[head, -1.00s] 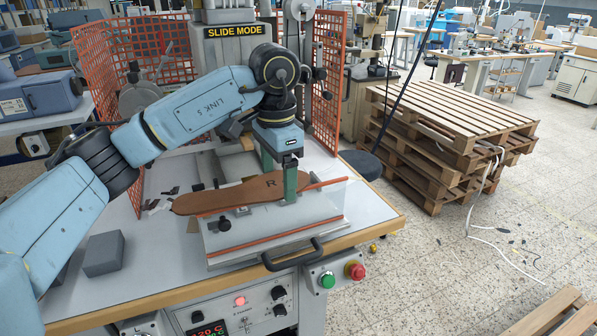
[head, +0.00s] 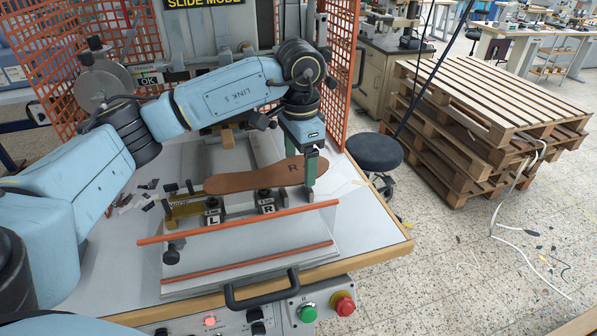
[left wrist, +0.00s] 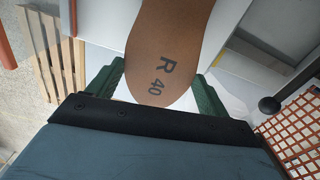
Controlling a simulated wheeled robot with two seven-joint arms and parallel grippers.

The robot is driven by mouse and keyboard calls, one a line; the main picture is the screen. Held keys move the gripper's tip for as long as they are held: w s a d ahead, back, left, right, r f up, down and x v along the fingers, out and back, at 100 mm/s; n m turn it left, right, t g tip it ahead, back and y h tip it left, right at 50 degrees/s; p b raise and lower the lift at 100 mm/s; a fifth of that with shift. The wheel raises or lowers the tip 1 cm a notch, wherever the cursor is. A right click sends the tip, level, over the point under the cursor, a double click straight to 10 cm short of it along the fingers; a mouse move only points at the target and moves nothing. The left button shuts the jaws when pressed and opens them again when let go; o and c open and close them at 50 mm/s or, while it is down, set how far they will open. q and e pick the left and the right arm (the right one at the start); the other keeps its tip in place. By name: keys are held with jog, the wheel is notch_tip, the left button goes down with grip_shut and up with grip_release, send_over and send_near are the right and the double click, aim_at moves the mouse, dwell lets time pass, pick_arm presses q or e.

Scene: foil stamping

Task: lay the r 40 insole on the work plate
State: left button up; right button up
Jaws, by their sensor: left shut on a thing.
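The brown insole (head: 240,181) is held level by its heel end, marked "R 40" in the left wrist view (left wrist: 181,40). My left gripper (head: 309,172) is shut on the heel, its green fingers on either side; the toe points left in the head view. The work plate (head: 245,266) is a grey slab with orange rails. The insole appears above its back part, apart from the blocks marked L (head: 213,218) and R (head: 267,206). The exact height is hard to tell. My right gripper is out of view.
An orange mesh guard (head: 343,70) stands behind at both sides. A brass-coloured stop (head: 183,213) and dark knobs rise at the plate's left. A black handle (head: 262,289) and green and red buttons (head: 309,314) are in front. A stool (head: 374,152) and pallets stand right.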

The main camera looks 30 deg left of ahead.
aim_at(300, 167)
pick_arm(q)
jog(key=shift+w+f, duration=0.1)
jog(key=shift+f, duration=1.8)
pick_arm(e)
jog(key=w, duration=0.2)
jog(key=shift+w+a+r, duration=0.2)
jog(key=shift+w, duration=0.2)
pick_arm(q)
jog(key=shift+f, duration=0.3)
jog(key=o, duration=0.9)
jog(key=shift+r, duration=0.1)
jog(key=shift+o, duration=0.2)
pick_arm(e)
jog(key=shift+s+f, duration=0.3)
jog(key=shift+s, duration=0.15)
